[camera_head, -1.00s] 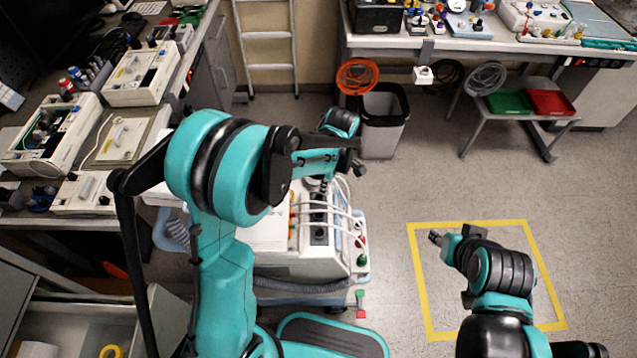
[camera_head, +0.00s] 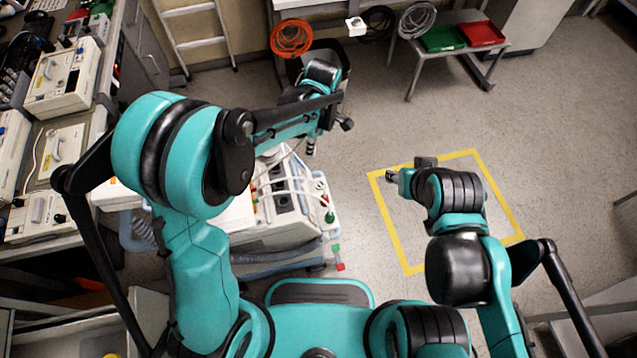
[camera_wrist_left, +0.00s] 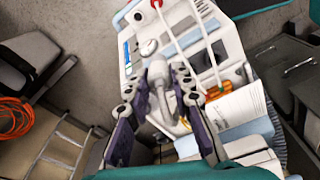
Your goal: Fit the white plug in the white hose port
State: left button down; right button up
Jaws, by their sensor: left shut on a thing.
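My left gripper (camera_wrist_left: 157,78) is shut on the white plug (camera_wrist_left: 157,92), a greyish-white piece with a hose-like body between the dark fingers in the left wrist view. In the head view this gripper (camera_head: 311,146) hangs at the far side of the white pump machine (camera_head: 290,205), and the plug cannot be made out there. The machine (camera_wrist_left: 207,55) lies beyond the fingers in the wrist view, with white hoses on top. A round white fitting (camera_wrist_left: 148,47) shows on it; I cannot tell whether it is the white hose port. My right gripper (camera_head: 391,175) is over the floor; its jaw opening is unclear.
A yellow floor square (camera_head: 398,243) lies right of the machine, under my right arm. A bench with white devices (camera_head: 62,78) stands at left. A low table with a green tray (camera_head: 443,39) and red tray (camera_head: 482,33) is at the back. Open floor lies right.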

pick_arm(q)
jog(key=p, duration=0.4)
jog(key=shift+r, duration=0.2)
jog(key=shift+w+d+f, duration=0.1)
jog(key=shift+w+f, duration=0.05)
jog(key=shift+w, duration=0.1)
jog(key=w+d, duration=0.2)
jog(key=w, duration=0.3)
jog(key=shift+s+d+f+b, duration=0.1)
jog(key=shift+f+b, duration=3.45)
jog(key=shift+f, duration=3.2)
jog(key=shift+d+f+b, duration=0.1)
jog(key=shift+f+b, duration=3.45)
jog(key=shift+f, duration=3.15)
jog(key=shift+f, duration=1.65)
jog(key=c, duration=1.3)
grip_release()
jog(key=shift+r, duration=0.1)
